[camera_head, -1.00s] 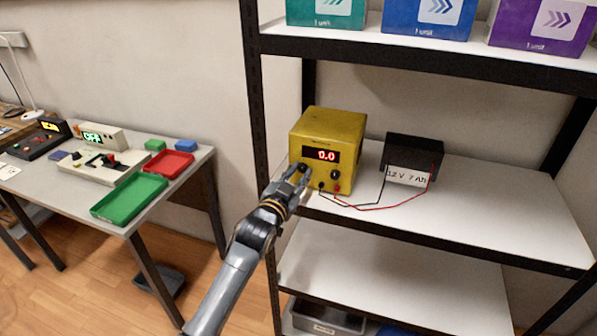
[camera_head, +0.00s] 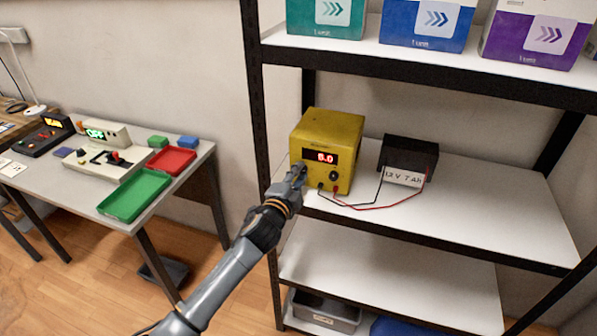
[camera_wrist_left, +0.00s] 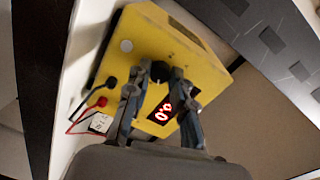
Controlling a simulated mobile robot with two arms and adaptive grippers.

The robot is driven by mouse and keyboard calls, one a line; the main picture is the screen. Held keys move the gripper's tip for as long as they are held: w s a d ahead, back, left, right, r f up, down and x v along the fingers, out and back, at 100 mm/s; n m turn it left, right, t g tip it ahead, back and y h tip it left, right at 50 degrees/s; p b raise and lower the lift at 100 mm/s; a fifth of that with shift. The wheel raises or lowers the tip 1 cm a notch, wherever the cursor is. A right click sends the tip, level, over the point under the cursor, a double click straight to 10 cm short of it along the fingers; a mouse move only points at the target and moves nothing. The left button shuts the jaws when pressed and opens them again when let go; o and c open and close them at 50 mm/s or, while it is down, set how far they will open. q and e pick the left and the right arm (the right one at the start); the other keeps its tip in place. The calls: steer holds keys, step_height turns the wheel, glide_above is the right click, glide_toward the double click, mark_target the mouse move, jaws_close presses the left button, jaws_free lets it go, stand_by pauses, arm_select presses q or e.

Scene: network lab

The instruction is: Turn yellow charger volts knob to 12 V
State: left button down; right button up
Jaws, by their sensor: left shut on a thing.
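The yellow charger (camera_head: 326,134) stands on the middle shelf with a lit red display (camera_head: 320,156). The digits look like 0.0 but are small and blurred. My left gripper (camera_head: 299,172) is at the left side of its front face and hides the left knob in the head view. In the left wrist view the fingers (camera_wrist_left: 160,75) are closed on a dark knob (camera_wrist_left: 160,70) of the charger, close to the display (camera_wrist_left: 165,108). The right knob (camera_head: 333,175) is free. I cannot read the knob labels. My right gripper is not in view.
A black battery (camera_head: 409,154) labelled 12 V 7 Ah stands to the right, joined to the charger by red and black leads (camera_head: 355,206). A dark shelf post (camera_head: 257,110) rises left of the charger. A side table with trays (camera_head: 134,195) stands at the left.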

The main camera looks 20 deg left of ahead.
arm_select(q)
steer(key=m+p, duration=0.2)
steer(key=m, duration=0.4)
steer(key=shift+r+y, duration=0.15)
steer(key=shift+y, duration=0.15)
steer(key=m+p, duration=0.1)
steer(key=m, duration=0.4)
steer(key=shift+d+y, duration=0.1)
steer(key=shift+y, duration=0.2)
steer(key=m+p, duration=0.2)
steer(key=m, duration=0.3)
steer(key=shift+d, duration=0.1)
steer(key=m+p, duration=0.1)
steer(key=m, duration=0.4)
steer(key=shift+m+t+y+p, duration=0.3)
steer(key=shift+p, duration=0.05)
steer(key=c, duration=1.1)
jaws_free()
steer(key=shift+c, duration=0.2)
steer(key=s, duration=1.2)
steer(key=shift+d, duration=0.2)
